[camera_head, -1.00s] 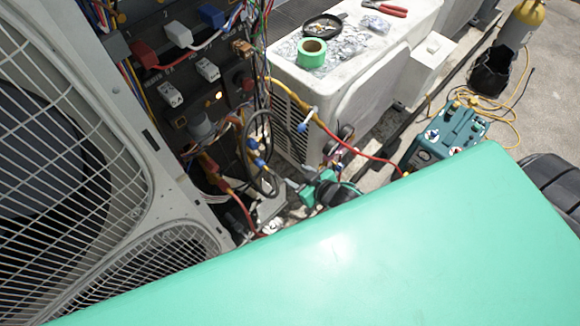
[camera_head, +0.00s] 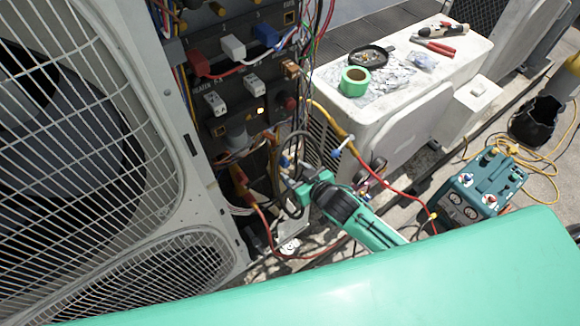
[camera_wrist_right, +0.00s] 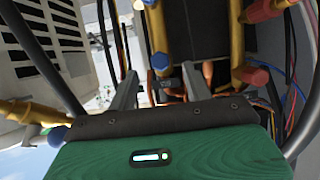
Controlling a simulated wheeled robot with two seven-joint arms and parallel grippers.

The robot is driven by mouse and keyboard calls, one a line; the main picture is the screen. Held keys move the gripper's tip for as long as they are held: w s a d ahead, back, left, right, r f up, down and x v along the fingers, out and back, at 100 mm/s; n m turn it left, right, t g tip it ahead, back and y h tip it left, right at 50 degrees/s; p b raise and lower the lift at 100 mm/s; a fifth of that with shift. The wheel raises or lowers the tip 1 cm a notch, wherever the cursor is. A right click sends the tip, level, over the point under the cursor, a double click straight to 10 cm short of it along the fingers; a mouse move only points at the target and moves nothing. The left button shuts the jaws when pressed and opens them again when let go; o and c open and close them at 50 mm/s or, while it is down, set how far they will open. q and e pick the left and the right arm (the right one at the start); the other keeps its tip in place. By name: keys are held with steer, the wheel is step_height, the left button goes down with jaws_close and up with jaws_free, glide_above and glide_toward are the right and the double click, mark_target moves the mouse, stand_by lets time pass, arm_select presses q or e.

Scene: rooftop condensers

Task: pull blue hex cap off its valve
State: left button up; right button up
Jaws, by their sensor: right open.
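A small blue cap (camera_wrist_right: 160,62) sits on the end of a brass valve (camera_wrist_right: 157,28) in the right wrist view, between and beyond my fingers. My right gripper (camera_wrist_right: 159,75) is open, with a grey finger on either side and a gap around the cap; I cannot tell any contact. The cap's hex shape is too small to confirm. My left gripper is out of view.
Hoses and wires crowd the gripper, including a red hose (camera_head: 390,195). The fan grille (camera_head: 60,150) stands at left. A white unit (camera_head: 440,75) bears green tape (camera_head: 354,82) and pliers (camera_head: 435,47). A teal machine (camera_head: 480,190) stands at right.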

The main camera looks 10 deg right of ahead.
mark_target(287, 166)
steer(key=shift+x, duration=1.9)
steer(key=shift+c, duration=0.4)
jaws_close()
